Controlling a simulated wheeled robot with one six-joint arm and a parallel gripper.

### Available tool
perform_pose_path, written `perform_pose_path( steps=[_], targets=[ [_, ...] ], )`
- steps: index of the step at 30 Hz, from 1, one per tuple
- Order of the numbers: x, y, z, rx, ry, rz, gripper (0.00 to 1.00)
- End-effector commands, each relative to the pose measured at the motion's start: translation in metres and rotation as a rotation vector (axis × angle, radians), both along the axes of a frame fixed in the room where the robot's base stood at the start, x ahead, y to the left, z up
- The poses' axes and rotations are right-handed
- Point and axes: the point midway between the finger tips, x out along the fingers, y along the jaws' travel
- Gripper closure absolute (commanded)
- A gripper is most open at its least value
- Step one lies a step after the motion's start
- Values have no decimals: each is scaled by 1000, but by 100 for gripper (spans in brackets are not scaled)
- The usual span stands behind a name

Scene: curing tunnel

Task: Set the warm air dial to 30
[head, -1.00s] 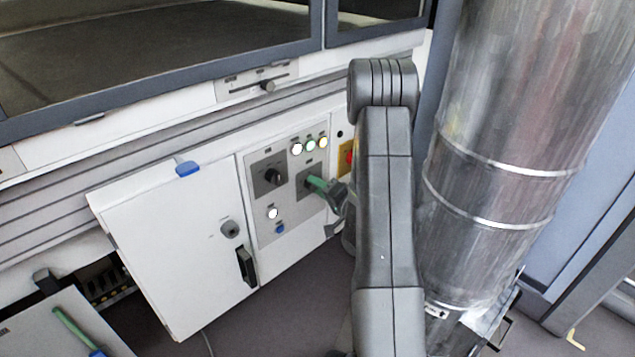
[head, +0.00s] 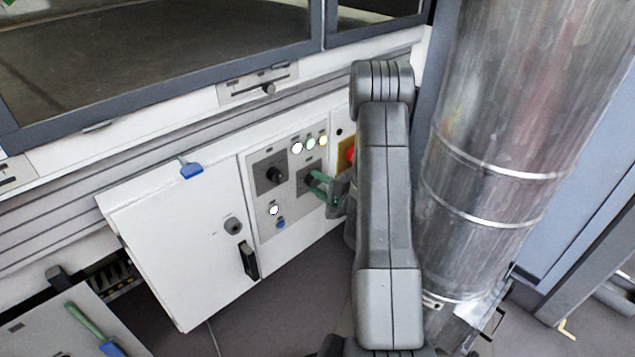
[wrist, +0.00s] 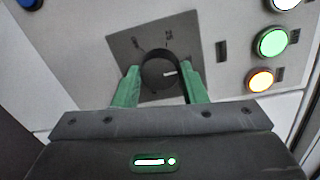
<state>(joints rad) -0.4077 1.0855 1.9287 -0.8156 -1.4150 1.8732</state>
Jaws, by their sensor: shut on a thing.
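My gripper (wrist: 160,74) has its two green fingers on either side of a round black dial knob (wrist: 160,70), shut on it. The knob sits on a dark square plate (wrist: 130,46) with small scale marks; one at the upper right looks like 25, others are hard to read. A white pointer mark on the knob points to the right in the wrist view. In the head view my gripper (head: 318,184) is at the right-hand dial of the white cabinet's control panel, and its fingers partly hide that dial. The dial's name is too small to read.
A second black dial (head: 274,174) sits just left of the held one. Lit buttons (head: 310,143) are above, and a red button (head: 351,154) on yellow is close at the right. A large metal duct (head: 500,150) stands right of my arm.

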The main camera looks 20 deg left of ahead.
Motion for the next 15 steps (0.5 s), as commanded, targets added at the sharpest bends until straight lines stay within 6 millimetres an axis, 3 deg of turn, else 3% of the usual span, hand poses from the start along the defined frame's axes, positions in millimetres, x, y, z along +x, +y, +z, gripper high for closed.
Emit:
perform_pose_path(
  steps=[11,12,15],
  targets=[
    [-2,3,2,6,1,11,84],
    [-2,3,2,6,1,11,60],
    [-2,3,2,5,1,9,40]
  ],
)
